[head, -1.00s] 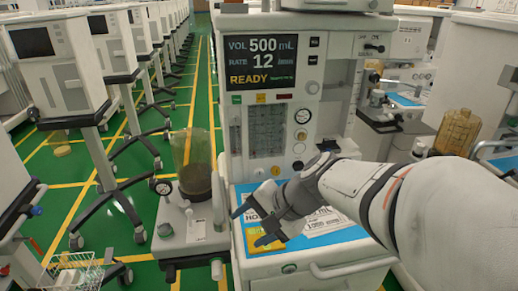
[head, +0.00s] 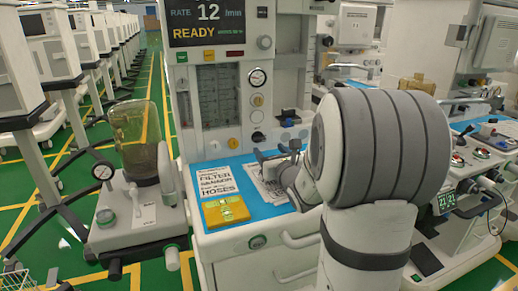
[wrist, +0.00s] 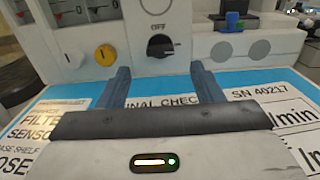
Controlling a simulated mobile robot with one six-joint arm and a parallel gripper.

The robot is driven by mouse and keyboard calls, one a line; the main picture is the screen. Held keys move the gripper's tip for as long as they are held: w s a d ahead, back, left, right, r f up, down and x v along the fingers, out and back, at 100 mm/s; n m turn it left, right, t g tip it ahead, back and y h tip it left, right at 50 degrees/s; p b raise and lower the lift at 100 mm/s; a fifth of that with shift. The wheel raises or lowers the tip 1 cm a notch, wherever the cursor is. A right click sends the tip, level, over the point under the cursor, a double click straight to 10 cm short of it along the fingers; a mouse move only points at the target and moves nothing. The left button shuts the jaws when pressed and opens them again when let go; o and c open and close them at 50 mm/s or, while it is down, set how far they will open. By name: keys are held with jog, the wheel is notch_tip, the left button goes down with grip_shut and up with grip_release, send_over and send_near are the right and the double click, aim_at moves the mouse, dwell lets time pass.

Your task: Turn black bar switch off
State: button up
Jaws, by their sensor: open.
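The black bar switch (wrist: 160,46) is on the white front panel of the cart, upper middle of the wrist view, with the word OFF printed just above it. Its bar seems to lie roughly sideways, but its exact angle is hard to tell. In the head view the switch (head: 257,137) is low on the panel. My gripper (wrist: 160,70) is open and empty, its two grey fingers pointing at the panel on either side of the switch, short of it and apart from it. In the head view my gripper (head: 272,153) is over the blue shelf.
A yellow knob (wrist: 105,55) is left of the switch. A black and blue fitting (wrist: 232,20) stands at the right. The blue shelf (head: 262,217) below carries printed sheets and a yellow block (head: 226,211). A glass canister (head: 137,130) stands at the left.

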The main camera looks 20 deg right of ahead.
aim_at(261, 140)
jog(key=w, duration=0.7)
jog(key=shift+w, duration=0.25)
jog(key=shift+c, duration=0.6)
